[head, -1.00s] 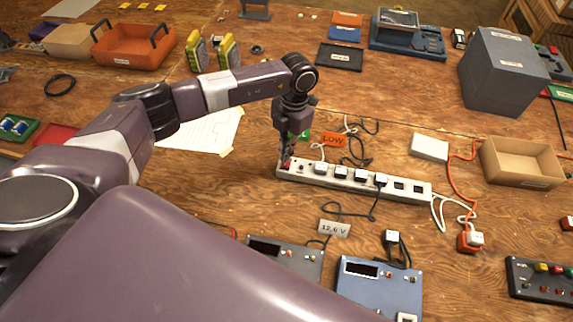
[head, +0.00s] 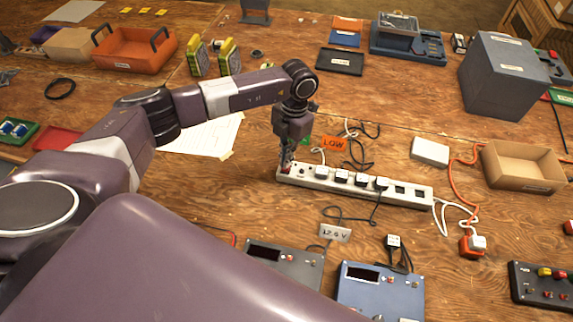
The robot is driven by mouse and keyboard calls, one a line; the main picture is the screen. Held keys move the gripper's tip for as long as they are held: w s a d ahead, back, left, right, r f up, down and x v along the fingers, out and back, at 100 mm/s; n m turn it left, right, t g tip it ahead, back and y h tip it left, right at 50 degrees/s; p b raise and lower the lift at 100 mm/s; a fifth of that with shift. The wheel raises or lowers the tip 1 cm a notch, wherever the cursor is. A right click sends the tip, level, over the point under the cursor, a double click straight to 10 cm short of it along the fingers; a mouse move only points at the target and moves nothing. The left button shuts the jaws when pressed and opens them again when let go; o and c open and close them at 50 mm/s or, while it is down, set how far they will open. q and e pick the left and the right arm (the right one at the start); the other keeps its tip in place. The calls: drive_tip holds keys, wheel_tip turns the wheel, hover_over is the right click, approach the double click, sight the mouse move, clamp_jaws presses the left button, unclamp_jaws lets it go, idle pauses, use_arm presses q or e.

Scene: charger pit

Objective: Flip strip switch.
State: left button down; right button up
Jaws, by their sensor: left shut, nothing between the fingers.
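The white power strip (head: 410,203) lies on the wooden table at the centre right, with several plugs in its sockets. Its red switch (head: 286,170) is at the strip's left end and is partly hidden by my fingers. My left gripper (head: 286,165) points down at that end, shut and empty, its tips at or just above the switch. I cannot tell whether they touch it, nor which way the switch is set. My right gripper is not in view.
An orange LOW tag (head: 334,144) and dark cables lie behind the strip. A 12.6 V tag (head: 335,233), a blue charger box (head: 378,290) and a grey one (head: 284,265) are in front. An open cardboard box (head: 522,165) stands at the right.

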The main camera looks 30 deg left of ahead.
use_arm(q)
drive_tip(key=shift+f, duration=0.15)
idle(0.6)
drive_tip(key=shift+f+b, duration=0.9)
idle(0.4)
drive_tip(key=shift+r, duration=0.1)
drive_tip(key=shift+r+p, duration=0.65)
drive_tip(key=shift+r, duration=0.1)
drive_tip(key=shift+r+p, duration=1.8)
drive_tip(key=shift+r, duration=0.95)
drive_tip(key=shift+s+f, duration=0.1)
drive_tip(key=shift+f, duration=0.05)
